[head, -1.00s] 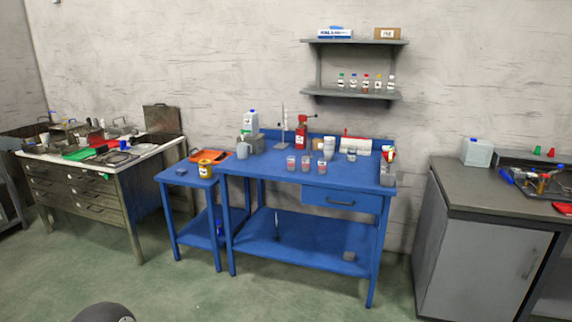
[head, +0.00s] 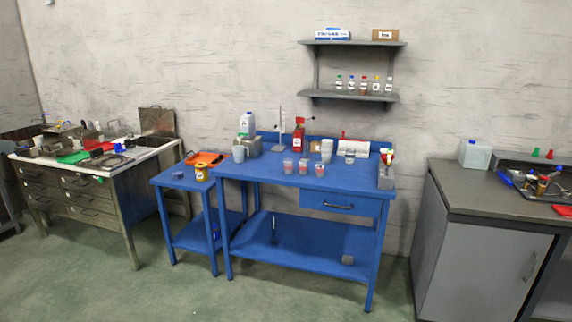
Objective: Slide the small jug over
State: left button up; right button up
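A small pale grey jug (head: 239,154) stands upright at the back left of the blue workbench (head: 265,178), close to the left edge of its top. It looks to be the small jug, though it is small in the picture. A white bottle (head: 249,124) stands just behind it, beside a grey box-like item (head: 252,145). Neither of my grippers is in view, so nothing shows of whether they are open or shut.
Several cups (head: 303,167) stand mid-bench. A red bottle (head: 298,137) and a stand (head: 281,128) are behind. Green floor (head: 130,295) in front is clear.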

aim_at(238, 150)
jog(key=i, duration=0.9)
jog(key=z, duration=0.05)
